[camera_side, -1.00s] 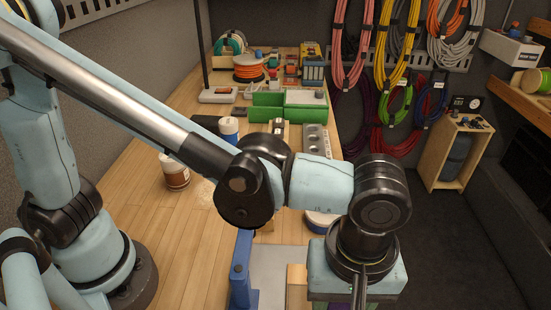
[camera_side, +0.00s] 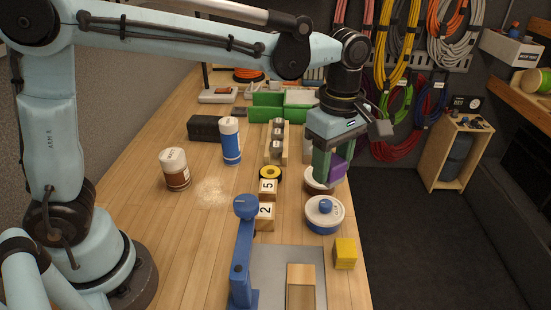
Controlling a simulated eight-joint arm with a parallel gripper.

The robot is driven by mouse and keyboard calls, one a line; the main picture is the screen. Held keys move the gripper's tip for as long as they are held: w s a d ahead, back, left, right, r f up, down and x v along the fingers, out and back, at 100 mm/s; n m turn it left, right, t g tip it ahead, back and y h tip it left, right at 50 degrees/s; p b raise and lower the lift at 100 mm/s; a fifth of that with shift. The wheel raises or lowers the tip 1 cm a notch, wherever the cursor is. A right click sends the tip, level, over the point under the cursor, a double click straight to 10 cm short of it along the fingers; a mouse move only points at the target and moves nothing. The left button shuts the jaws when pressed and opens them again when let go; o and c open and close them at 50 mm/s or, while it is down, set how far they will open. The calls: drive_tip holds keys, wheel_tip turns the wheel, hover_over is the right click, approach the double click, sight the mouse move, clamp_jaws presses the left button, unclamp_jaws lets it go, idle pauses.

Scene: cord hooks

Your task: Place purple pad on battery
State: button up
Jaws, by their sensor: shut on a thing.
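The purple pad (camera_side: 337,167) is a small purple block in the side view, held between the green fingers of my gripper (camera_side: 333,165). My gripper points down, shut on the pad, near the table's right edge. It appears above or in front of a round brown-and-white container (camera_side: 316,187), which it partly hides; the gap between them is hard to judge. No battery is clearly identifiable. A black box (camera_side: 203,128) lies further back at left, and a wooden rack (camera_side: 284,155) holds several grey cylinders left of my gripper.
Number blocks (camera_side: 267,188), a blue upright tool (camera_side: 243,255), a blue bottle (camera_side: 230,140) and a brown jar (camera_side: 174,170) stand to the left. Green boxes (camera_side: 266,108) are behind.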

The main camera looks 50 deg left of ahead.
drive_tip(key=w+a+r+n, duration=0.1)
drive_tip(key=w+a+n, duration=0.35)
drive_tip(key=a, duration=0.75)
drive_tip(key=n, duration=0.6)
hover_over(205, 119)
drive_tip(key=f, duration=0.3)
drive_tip(key=shift+w+d+f, duration=0.15)
drive_tip(key=shift+d+f, duration=0.2)
drive_tip(key=shift+f, duration=0.05)
drive_tip(key=shift+a+f, duration=0.35)
drive_tip(key=shift+a, duration=0.05)
drive_tip(key=shift+f, duration=1.9)
drive_tip(key=o, duration=1)
drive_tip(key=shift+f, duration=0.1)
drive_tip(key=shift+o, duration=0.2)
